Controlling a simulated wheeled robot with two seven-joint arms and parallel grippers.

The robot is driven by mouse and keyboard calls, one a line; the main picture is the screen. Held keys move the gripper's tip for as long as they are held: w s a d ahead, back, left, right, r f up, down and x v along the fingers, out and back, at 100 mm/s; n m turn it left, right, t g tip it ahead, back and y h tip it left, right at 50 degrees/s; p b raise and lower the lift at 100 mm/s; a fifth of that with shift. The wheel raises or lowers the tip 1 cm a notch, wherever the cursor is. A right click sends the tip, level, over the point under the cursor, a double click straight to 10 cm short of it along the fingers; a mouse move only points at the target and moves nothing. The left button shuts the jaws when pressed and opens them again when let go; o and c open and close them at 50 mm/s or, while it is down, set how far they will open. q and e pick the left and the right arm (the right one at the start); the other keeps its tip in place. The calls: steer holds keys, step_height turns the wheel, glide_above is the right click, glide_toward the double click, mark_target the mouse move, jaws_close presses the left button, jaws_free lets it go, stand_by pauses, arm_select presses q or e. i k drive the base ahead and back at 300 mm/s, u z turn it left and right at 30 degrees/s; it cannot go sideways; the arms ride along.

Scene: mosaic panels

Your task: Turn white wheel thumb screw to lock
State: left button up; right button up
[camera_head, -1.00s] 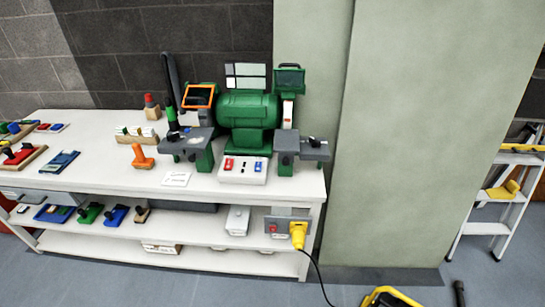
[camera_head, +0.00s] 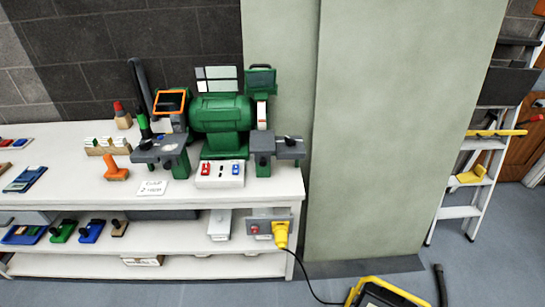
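A green bench grinder (camera_head: 222,115) stands on the white bench (camera_head: 75,140) in the left half of the head view. A grey tool rest (camera_head: 160,150) sits at its left side and another grey rest (camera_head: 275,148) at its right. A small dark knob (camera_head: 146,143) shows on the left rest. A white wheel edge (camera_head: 262,112) shows at the grinder's right side, under a green guard. The thumb screw is too small to make out. Neither of my grippers is in view.
An orange tool (camera_head: 116,169) and a wooden block rack (camera_head: 108,146) stand left of the grinder. A yellow plug (camera_head: 281,234) hangs at the bench front with a cable to the floor. A pale green pillar (camera_head: 400,130) stands to the right, then a stepladder (camera_head: 472,190).

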mark_target(291, 142)
steer(key=u, duration=0.05)
steer(key=k, duration=0.45)
steer(key=z, duration=0.65)
steer(key=i, duration=1.05)
steer(key=u, duration=0.6)
